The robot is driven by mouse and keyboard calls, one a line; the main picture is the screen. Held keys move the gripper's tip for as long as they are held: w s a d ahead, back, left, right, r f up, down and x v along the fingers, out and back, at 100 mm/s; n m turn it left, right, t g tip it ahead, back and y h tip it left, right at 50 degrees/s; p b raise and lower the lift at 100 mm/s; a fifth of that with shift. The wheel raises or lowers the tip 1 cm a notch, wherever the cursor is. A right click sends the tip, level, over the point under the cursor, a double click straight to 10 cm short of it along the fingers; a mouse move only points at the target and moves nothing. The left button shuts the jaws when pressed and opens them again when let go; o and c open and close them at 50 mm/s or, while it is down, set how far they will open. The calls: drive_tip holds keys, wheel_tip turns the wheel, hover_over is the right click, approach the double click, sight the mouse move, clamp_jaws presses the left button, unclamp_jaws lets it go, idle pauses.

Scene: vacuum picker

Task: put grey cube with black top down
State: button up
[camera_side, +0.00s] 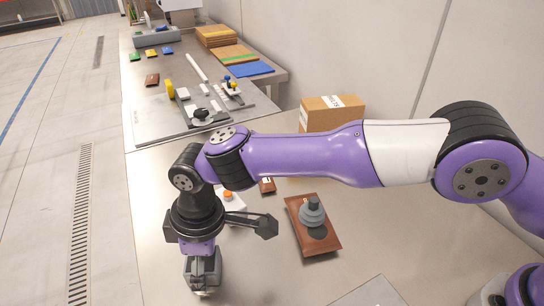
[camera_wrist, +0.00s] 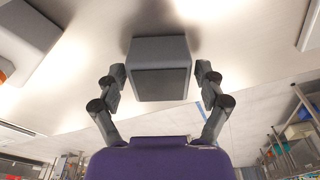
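The grey cube (camera_wrist: 161,50) with a dark face (camera_wrist: 160,84) sits between the two fingers of my gripper (camera_wrist: 160,76) in the wrist view. A narrow gap shows on each side between finger and cube, so the fingers look open around it. In the side view my gripper (camera_side: 203,283) points down at the near left edge of the metal table (camera_side: 160,225), with a grey block shape at its tip. The side view does not show clearly whether the cube touches the table.
A white box with an orange button (camera_side: 228,195) is partly hidden behind my wrist. A cardboard box (camera_side: 332,114) stands farther back. Open table lies between gripper and board.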

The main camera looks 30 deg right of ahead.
idle(0.3)
wheel_tip(320, 180, up, 12)
drive_tip(key=d, duration=0.2)
drive_tip(key=w+d+r+m+t, duration=0.1)
drive_tip(key=d+r+m, duration=0.1)
drive_tip(key=d+r, duration=0.3)
drive_tip(key=w+d+r+m, duration=0.1)
drive_tip(key=d+r+m, duration=0.15)
drive_tip(key=d, duration=0.45)
drive_tip(key=s+d+r+m+t, duration=0.1)
drive_tip(key=s+d+m, duration=0.15)
drive_tip(key=d, duration=0.45)
drive_tip(key=s+d+r+m+t, duration=0.1)
drive_tip(key=s+d+m+t, duration=0.15)
drive_tip(key=d, duration=0.45)
drive_tip(key=s+d+f+m+h, duration=0.1)
drive_tip(key=s+d+f+m, duration=0.3)
drive_tip(key=s+d, duration=0.3)
drive_tip(key=shift+s+d+f, duration=0.35)
drive_tip(key=shift+d+f, duration=0.1)
drive_tip(key=shift+d, duration=0.25)
